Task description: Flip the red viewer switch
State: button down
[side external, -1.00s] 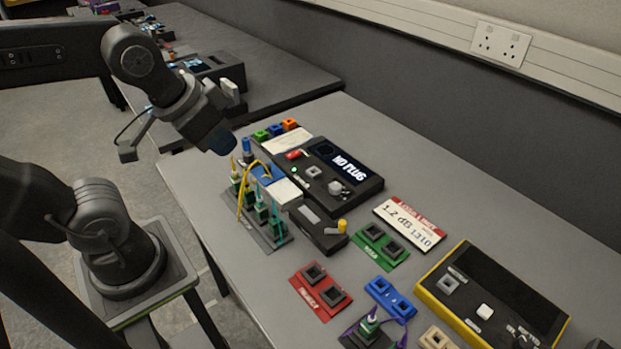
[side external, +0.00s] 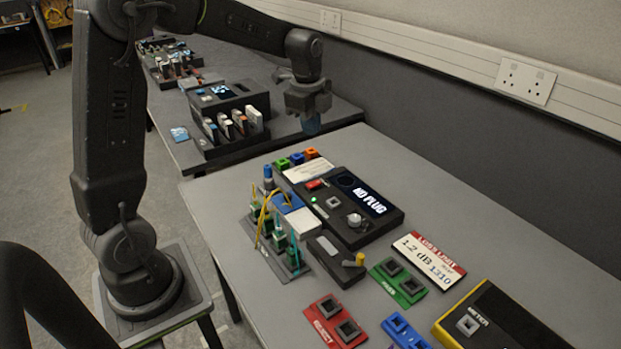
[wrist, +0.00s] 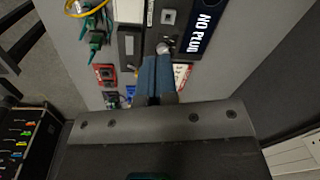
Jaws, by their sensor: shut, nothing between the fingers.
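The red viewer switch (side external: 316,184) is a small red rocker on the black viewer box (side external: 352,236), whose screen (side external: 370,196) reads "NO PLUG". I cannot tell which way the switch is set. My gripper (side external: 312,126) hangs fingers down in the air, beyond the far end of the viewer box and apart from it. Its blue fingers are together and empty. In the wrist view the fingertips (wrist: 158,60) show close to the viewer's round knob (wrist: 163,48) in the picture. The red switch is not seen in that view.
Green-plugged fibre leads with yellow loops (side external: 270,225) stand left of the viewer. Blue, green and orange blocks (side external: 297,158) sit at its far end. Red (side external: 335,322) and green (side external: 398,281) trays and a loss-limit card (side external: 428,259) lie nearer. The table right of the viewer is clear.

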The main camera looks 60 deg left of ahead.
aim_at(315, 183)
jog(key=w+a+f+m+g, duration=0.1)
jog(key=w+a+f+m, duration=0.2)
jog(key=a+f, duration=0.2)
jog(key=shift+w+a+f+m, duration=0.3)
jog(key=shift+f+m, duration=0.1)
jog(key=shift+f, duration=0.1)
notch_tip(315, 183, down, 14)
jog(key=shift+r, duration=0.1)
dwell(0.5)
jog(key=shift+s+f, duration=0.1)
jog(key=shift+f, duration=0.15)
jog(key=shift+w+r, duration=0.3)
jog(key=shift+w, duration=0.5)
